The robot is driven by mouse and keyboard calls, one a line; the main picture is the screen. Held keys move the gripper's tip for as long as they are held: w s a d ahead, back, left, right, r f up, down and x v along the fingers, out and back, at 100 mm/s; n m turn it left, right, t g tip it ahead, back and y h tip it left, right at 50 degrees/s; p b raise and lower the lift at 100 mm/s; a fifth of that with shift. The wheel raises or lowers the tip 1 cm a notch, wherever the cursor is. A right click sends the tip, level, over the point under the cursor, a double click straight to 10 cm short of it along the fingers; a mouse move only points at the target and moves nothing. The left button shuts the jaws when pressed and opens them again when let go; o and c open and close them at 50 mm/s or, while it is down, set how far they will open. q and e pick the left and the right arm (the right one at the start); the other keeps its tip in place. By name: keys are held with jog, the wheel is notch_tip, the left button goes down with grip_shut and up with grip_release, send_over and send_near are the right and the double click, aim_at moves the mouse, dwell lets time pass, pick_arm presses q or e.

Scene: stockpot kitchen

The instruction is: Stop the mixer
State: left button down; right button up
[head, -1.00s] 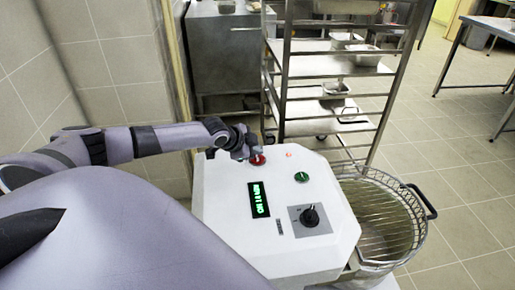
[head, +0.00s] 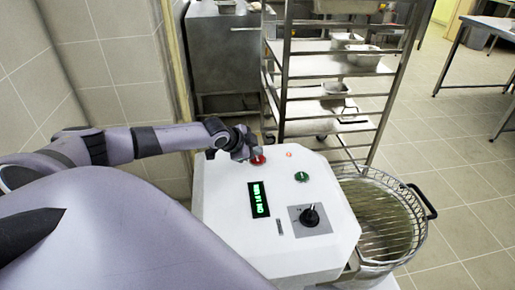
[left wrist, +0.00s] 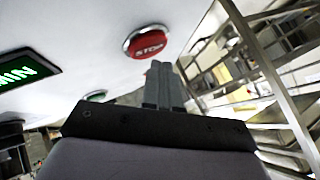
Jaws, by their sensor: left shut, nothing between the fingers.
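The mixer (head: 228,226) is a white housing with a panel on top. It carries a red stop button (head: 258,160), a green button (head: 302,176), a lit green display (head: 259,199) and a black knob (head: 310,216). In the left wrist view the red button (left wrist: 147,41) reads STOP. My left gripper (head: 249,153) is shut and empty, right by the red button in the head view. In the left wrist view its fingertips (left wrist: 160,66) are just below the button; I cannot tell whether they touch it. My right gripper is not in view.
A wire-guarded bowl (head: 385,225) with a black handle is at the mixer's right. A metal rack (head: 335,70) with trays stands behind the mixer. A tiled wall is at the left, and open tiled floor (head: 455,190) lies to the right.

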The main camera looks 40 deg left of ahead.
aim_at(256, 159)
pick_arm(q)
jog(key=shift+f, duration=0.3)
jog(key=shift+f+b, duration=0.3)
jog(key=shift+f, duration=0.15)
dwell(0.5)
dwell(0.3)
jog(key=shift+r+p, duration=0.85)
jog(key=shift+p, duration=0.1)
jog(key=shift+r, duration=0.1)
notch_tip(256, 159, up, 5)
jog(key=p, duration=0.5)
dwell(0.5)
